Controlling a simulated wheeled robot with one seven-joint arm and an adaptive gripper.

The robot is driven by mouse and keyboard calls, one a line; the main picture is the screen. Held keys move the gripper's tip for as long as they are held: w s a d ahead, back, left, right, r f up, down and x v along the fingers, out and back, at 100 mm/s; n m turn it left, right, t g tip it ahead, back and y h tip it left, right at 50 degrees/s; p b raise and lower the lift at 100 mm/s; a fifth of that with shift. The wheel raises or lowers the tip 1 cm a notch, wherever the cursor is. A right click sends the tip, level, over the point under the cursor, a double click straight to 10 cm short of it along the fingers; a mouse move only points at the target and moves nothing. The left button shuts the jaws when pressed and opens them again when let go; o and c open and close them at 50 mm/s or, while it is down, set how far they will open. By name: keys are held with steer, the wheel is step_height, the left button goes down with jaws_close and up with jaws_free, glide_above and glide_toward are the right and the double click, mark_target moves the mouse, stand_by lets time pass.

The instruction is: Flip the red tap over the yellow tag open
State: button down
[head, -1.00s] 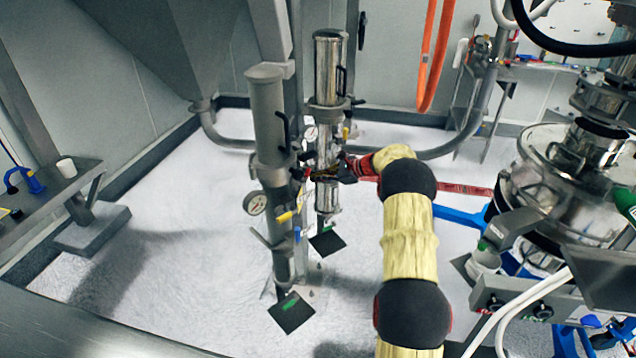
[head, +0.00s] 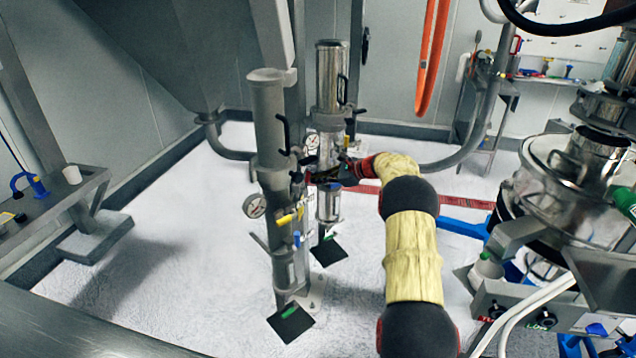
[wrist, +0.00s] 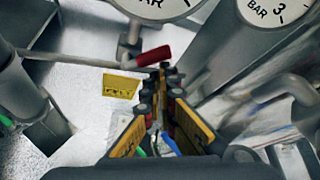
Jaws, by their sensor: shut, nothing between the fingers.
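The red tap (wrist: 153,56) shows in the wrist view as a short red handle on a grey fitting, lying roughly level. The yellow tag (wrist: 121,86) with dark print hangs below it to the left. My gripper (wrist: 165,74) is shut and empty, its fingertips close beside the right end of the red handle. I cannot tell whether they touch. In the head view my gripper (head: 318,175) is at the upright metal columns, just right of the grey column (head: 268,120). The tap is too small there to make out clearly.
Pressure gauges (wrist: 275,10) sit close above the fingers in the wrist view. A polished cylinder (head: 329,80) stands behind the grey column. A yellow handle (head: 289,216) and a round gauge (head: 254,206) are low on the grey column.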

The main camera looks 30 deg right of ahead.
steer(key=shift+s+a+r, duration=0.4)
steer(key=shift+a+r, duration=0.05)
steer(key=shift+r, duration=0.25)
stand_by(1.7)
